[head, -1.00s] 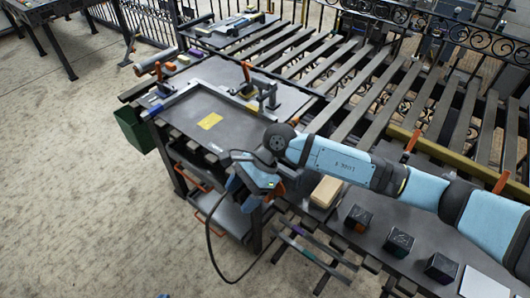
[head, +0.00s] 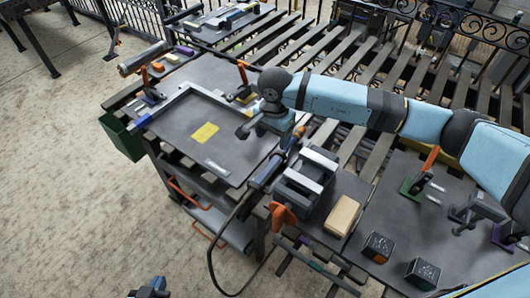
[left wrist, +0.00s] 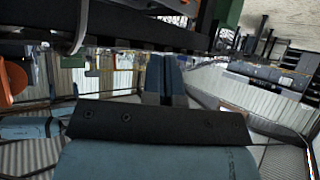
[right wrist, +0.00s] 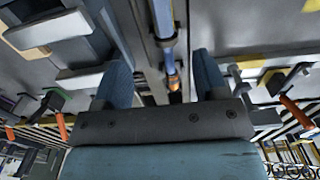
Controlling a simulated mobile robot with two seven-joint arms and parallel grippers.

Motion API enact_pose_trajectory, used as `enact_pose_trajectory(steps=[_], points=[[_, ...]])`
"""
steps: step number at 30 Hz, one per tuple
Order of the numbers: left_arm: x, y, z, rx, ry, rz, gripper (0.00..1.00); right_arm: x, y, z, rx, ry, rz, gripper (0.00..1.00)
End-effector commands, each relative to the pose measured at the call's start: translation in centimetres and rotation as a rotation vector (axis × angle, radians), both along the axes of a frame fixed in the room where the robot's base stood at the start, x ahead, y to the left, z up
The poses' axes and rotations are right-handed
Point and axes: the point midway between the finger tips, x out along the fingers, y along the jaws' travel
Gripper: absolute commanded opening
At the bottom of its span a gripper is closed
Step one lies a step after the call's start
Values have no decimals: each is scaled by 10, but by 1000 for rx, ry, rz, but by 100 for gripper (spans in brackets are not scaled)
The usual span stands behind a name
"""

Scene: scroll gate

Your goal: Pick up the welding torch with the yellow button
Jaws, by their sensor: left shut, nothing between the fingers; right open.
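A slim blue welding torch (head: 266,170) lies along the right edge of the dark worktop in the head view, beside a grey vise (head: 305,178). A black cable runs from it down over the edge. No yellow button can be made out. My right gripper (head: 262,130) is open and empty above the worktop, just behind the torch. In the right wrist view the torch (right wrist: 165,25), with an orange-brown tip, shows beyond and between the open fingers (right wrist: 162,78), not gripped. My left gripper (head: 150,290) is low at the bottom edge; its fingers (left wrist: 164,75) are shut and empty.
A yellow note (head: 205,133) lies on the worktop, framed by a metal square. A wooden block (head: 343,215) and dark cubes (head: 378,247) stand at front right. Clamps stand around the worktop. A green bin (head: 122,137) hangs at the left.

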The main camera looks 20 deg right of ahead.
Motion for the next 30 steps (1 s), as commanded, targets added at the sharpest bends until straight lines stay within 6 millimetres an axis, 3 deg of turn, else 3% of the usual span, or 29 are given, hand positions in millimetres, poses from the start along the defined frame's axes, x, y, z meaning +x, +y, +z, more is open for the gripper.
enact_pose_trajectory(steps=[5,13,23,30], points=[[-7,0,1,0,13,0,0,-1,0,-18,-1,4,-3,66],[-13,-3,6,-2,25,-4,0,-1,1,-69,0,5,-2,66],[-8,-1,17,1,15,-2,0,-2,3,-97,1,3,-1,66],[-7,4,27,6,10,7,0,-3,5,-132,0,3,-2,66]])
